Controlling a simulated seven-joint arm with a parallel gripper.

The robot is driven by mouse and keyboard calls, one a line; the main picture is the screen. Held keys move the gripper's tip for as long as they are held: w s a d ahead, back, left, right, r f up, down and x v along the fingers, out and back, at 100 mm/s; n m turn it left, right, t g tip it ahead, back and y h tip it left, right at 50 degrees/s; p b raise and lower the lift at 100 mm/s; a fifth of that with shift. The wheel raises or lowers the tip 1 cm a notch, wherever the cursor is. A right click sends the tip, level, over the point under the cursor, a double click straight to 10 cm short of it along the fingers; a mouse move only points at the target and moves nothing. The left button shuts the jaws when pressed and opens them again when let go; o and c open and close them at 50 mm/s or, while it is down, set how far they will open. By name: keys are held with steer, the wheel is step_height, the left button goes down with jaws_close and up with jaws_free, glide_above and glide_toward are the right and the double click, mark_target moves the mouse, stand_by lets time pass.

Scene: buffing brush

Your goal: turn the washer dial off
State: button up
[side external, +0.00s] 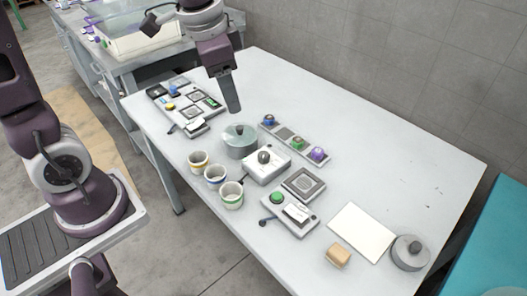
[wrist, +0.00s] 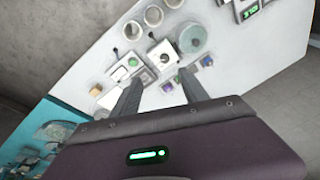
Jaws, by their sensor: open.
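No label marks the washer dial. A white box with a grey round knob (side external: 264,157) stands mid-table; it also shows in the wrist view (wrist: 164,57). Right behind it is a grey-green round pot-like body with a lid knob (side external: 239,141), also in the wrist view (wrist: 191,39). A grey strip (side external: 283,133) carries blue, green and purple knobs. I cannot tell which of these is the washer's. My gripper (side external: 236,110) is above the table, behind the pot and apart from everything. In the wrist view its two fingers (wrist: 158,77) are spread, with nothing between them.
A green-button box (side external: 289,212), a dark-framed plate (side external: 304,183), a tan block (side external: 338,256), a white sheet (side external: 361,232) and a grey lidded cylinder (side external: 410,252) lie toward the right. A panel cluster (side external: 187,106) sits at left. The back right is clear.

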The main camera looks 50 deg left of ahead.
mark_target(264, 154)
steer(key=w+f+m+g, duration=0.1)
steer(key=w+f, duration=0.2)
steer(key=f, duration=0.5)
steer(key=w+f+m+g, duration=0.1)
steer(key=w+f+m, duration=0.1)
steer(key=f, duration=0.6)
steer(key=w+a+f+m, duration=0.1)
steer(key=w+f, duration=0.4)
steer(key=f, duration=0.3)
steer(key=shift+f+g+h, duration=0.2)
steer(key=shift+g+h, duration=0.1)
steer(key=shift+g, duration=0.1)
jaws_close()
